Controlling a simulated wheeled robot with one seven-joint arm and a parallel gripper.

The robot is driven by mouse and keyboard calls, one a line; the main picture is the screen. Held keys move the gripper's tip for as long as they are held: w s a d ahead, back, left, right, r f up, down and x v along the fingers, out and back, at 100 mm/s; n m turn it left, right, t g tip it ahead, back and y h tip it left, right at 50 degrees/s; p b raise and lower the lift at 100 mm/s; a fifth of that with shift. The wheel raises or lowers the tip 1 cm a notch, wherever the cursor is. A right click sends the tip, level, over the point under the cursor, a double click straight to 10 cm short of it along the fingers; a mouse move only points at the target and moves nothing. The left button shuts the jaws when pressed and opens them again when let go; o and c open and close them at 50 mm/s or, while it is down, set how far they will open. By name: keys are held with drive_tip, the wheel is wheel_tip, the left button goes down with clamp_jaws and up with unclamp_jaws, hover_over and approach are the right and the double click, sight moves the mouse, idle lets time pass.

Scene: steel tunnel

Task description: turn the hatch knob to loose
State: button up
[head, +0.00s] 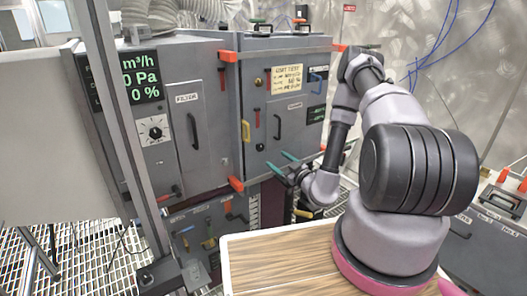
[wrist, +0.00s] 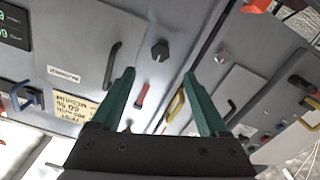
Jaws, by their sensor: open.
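The dark faceted knob (head: 259,147) sits low on the left side of the grey hatch door (head: 300,150), below a red lever. In the wrist view the dark knob (wrist: 160,50) shows just beyond and between my fingertips. My gripper (head: 276,159) is open, its two teal fingers pointing at the door. In the wrist view my gripper (wrist: 160,75) is empty, with a clear gap between the fingertips and no visible contact with the knob. The knob's setting marks cannot be read.
Near the knob are a red lever (wrist: 142,97), a black handle (wrist: 113,65) and a yellow handle (wrist: 175,105). A paper note (head: 286,79) is on the door. Orange brackets (head: 236,184) jut from the cabinet corners. A wood-patterned top (head: 285,262) lies in front.

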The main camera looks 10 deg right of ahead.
sight(261, 148)
drive_tip(key=x, duration=1)
drive_tip(key=shift+w+a+r, duration=0.1)
drive_tip(key=shift+w, duration=0.05)
drive_tip(key=shift+c, duration=0.3)
clamp_jaws()
